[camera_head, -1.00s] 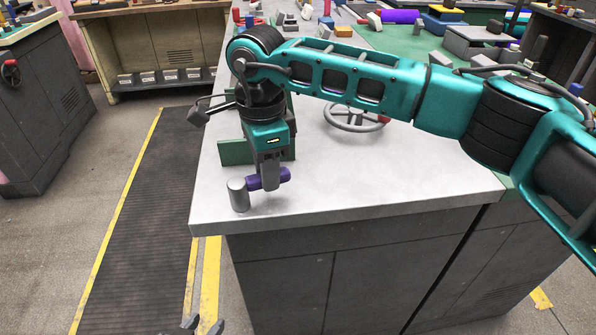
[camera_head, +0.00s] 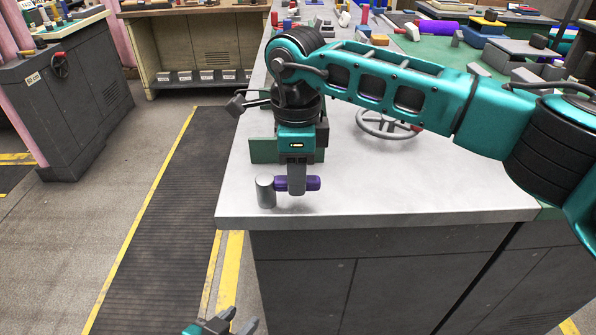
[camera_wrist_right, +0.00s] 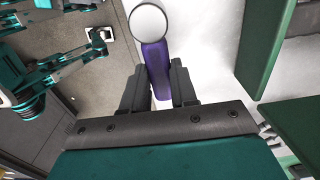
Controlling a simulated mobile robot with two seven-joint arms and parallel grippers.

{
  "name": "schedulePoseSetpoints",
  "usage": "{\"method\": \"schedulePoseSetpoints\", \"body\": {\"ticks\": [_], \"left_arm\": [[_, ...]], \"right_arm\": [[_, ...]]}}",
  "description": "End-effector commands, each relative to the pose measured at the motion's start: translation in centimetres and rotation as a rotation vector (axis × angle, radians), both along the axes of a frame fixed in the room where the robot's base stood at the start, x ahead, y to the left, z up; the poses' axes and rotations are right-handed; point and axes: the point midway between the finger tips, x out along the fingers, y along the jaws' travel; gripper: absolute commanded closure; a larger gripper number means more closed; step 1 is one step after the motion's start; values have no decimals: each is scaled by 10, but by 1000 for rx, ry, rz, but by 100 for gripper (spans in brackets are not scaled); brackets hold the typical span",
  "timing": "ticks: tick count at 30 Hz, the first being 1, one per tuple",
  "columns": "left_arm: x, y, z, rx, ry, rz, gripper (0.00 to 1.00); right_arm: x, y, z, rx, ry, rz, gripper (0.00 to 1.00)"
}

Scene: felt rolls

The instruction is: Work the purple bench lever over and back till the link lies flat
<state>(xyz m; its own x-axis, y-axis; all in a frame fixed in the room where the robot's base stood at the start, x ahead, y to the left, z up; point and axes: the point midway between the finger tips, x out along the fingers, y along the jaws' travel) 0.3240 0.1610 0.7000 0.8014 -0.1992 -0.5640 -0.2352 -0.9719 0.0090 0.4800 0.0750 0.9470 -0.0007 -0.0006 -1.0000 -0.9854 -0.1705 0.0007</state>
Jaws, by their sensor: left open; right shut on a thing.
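The purple bench lever (camera_head: 313,183) lies roughly level above the front left corner of the grey bench top. Its left end meets a grey round post or knob (camera_head: 265,192). My right gripper (camera_head: 297,190) reaches down from above and is shut on the purple lever, with the fingers on either side of it. In the right wrist view the lever (camera_wrist_right: 155,65) runs between the two fingers (camera_wrist_right: 160,88), with the round grey cap beyond. My left gripper (camera_head: 225,325) is open and empty at the bottom edge, low in front of the bench. I cannot make out the link.
A green plate (camera_head: 263,150) stands on the bench behind my right gripper. A grey handwheel (camera_head: 388,124) sits to its right. Blocks and a purple roll (camera_head: 437,27) lie further back. The bench top (camera_head: 420,185) is clear at front right.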

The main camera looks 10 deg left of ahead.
Motion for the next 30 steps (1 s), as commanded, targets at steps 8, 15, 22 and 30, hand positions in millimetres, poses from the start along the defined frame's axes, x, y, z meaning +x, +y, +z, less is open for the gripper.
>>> {"method": "schedulePoseSetpoints", "body": {"ticks": [8, 15, 22, 30], "left_arm": [[0, 0, 1, 0, -2, -1, 57], [1, 0, 1, 0, -3, -1, 57], [1, 0, 2, 1, -3, 0, 57], [1, 2, 5, 4, -7, 2, 57]], "right_arm": [[0, 0, 1, 1, 0, -4, 51], [0, 0, 0, 1, 0, -2, 47], [1, 0, 21, 3, -5, -2, 47], [1, 0, 80, 1, -4, -3, 47]]}}
